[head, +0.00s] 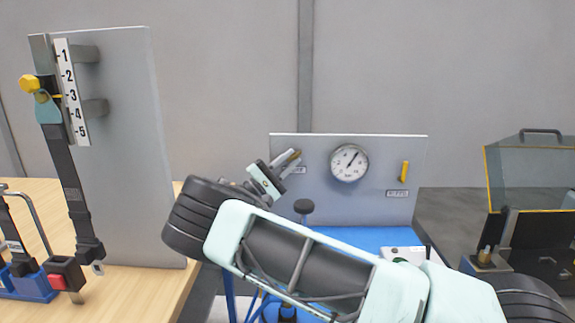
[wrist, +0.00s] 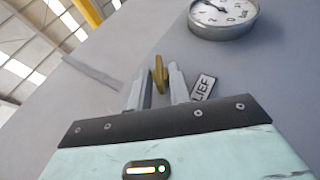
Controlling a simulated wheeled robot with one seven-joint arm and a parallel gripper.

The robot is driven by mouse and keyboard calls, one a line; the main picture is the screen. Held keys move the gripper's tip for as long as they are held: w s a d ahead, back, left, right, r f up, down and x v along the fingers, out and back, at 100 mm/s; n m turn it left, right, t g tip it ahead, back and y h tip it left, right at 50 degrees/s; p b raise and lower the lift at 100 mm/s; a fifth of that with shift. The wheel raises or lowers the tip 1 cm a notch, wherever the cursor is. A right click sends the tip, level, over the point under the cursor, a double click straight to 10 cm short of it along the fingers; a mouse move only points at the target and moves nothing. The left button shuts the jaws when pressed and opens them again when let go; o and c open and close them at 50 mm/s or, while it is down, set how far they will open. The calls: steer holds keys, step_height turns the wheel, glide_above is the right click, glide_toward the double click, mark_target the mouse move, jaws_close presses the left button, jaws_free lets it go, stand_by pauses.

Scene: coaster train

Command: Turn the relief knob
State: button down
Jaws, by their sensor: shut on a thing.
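The relief knob (head: 297,154) is a small brass-coloured piece on the upper left of the grey gauge panel (head: 320,205). In the wrist view, the knob (wrist: 159,73) stands between the two grey fingers of my gripper (wrist: 158,80), which is shut on it. A label ending in "LIEF" (wrist: 203,88) is beside the right finger. In the head view my gripper (head: 288,162) reaches the panel from the lower left, and its fingertips partly cover the knob and label. The round white gauge (head: 349,162) is right of the knob.
A yellow lever (head: 405,171) is on the panel's right. A black knob on a post (head: 304,206) stands in front, by a blue surface (head: 352,237). A board with a numbered scale (head: 72,92) is at left. A clear-lidded case (head: 530,170) is at right.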

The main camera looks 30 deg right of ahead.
steer(key=shift+n+t+h, duration=0.4)
steer(key=shift+n+h, duration=0.2)
steer(key=shift+d, duration=0.1)
steer(key=c, duration=1.3)
jaws_free()
steer(key=shift+f, duration=0.1)
steer(key=shift+b+v, duration=1.45)
steer(key=shift+v, duration=2.25)
steer(key=shift+s, duration=0.1)
